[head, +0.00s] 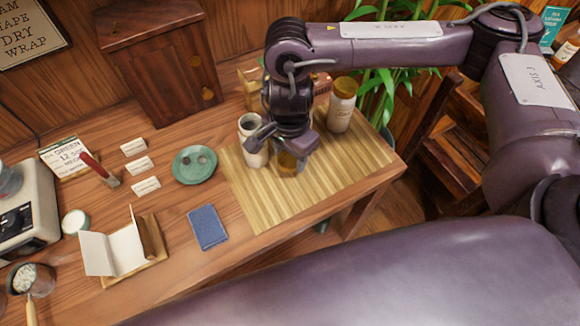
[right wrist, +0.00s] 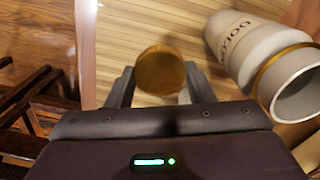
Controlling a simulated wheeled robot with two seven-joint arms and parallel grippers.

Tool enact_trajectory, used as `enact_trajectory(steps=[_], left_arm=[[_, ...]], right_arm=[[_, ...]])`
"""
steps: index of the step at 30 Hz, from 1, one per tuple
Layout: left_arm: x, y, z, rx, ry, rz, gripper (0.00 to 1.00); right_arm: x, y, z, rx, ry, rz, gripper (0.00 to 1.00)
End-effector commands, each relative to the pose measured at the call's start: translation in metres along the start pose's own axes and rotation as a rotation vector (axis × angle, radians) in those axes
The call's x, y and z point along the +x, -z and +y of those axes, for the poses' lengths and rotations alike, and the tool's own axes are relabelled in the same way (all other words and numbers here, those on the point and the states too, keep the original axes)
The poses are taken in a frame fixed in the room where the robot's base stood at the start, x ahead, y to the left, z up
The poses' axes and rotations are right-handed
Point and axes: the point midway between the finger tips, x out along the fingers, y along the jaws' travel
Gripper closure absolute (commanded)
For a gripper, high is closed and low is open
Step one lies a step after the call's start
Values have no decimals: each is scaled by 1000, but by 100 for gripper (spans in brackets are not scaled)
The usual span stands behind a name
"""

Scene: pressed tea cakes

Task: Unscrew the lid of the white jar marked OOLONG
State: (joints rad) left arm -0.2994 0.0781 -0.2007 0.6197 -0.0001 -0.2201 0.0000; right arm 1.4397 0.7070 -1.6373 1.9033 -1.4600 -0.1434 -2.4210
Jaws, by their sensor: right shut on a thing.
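The white jar marked OOLONG (right wrist: 240,45) shows in the right wrist view, its mouth open and a gold band round its neck. In the head view the open white jar (head: 255,158) stands upright on the mat, left of my right gripper (head: 284,153), which partly covers it. The right gripper is shut on a round gold-brown lid (right wrist: 160,68), with a finger on either side of it, apart from the jar. In the head view the lid (head: 287,164) is mostly hidden under the gripper, low over the mat; I cannot tell whether it touches. My left gripper is not in view.
The slatted mat (head: 262,212) has free room in front and at right. A second white jar (head: 340,112) with a brown lid stands behind right. The table's edge is close on the right.

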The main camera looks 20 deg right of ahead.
Motion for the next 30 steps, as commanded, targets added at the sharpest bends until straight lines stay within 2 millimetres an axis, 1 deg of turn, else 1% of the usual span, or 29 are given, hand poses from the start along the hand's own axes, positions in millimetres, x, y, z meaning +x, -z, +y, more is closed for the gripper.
enact_trajectory(steps=[1, 2, 8, 12, 15, 18, 24, 29, 30], left_arm=[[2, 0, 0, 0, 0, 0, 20], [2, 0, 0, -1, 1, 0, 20], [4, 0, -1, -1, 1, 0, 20], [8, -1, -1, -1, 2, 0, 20], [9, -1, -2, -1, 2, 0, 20], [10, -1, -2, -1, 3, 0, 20], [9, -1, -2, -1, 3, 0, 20], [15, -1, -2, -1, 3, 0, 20], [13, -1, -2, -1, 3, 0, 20]], right_arm=[[11, -1, 1, 1, -5, -3, 79], [15, -1, 1, 1, -4, -3, 79], [29, 0, 0, 0, -1, -1, 79], [49, -1, 1, 1, -3, -3, 79], [59, 0, 0, 1, -2, -2, 79], [62, 0, 0, 0, 0, 0, 79], [61, 0, 0, 0, 1, 0, 79], [67, 0, 0, 0, 0, 0, 79], [64, 0, 0, 0, 0, 0, 47]])
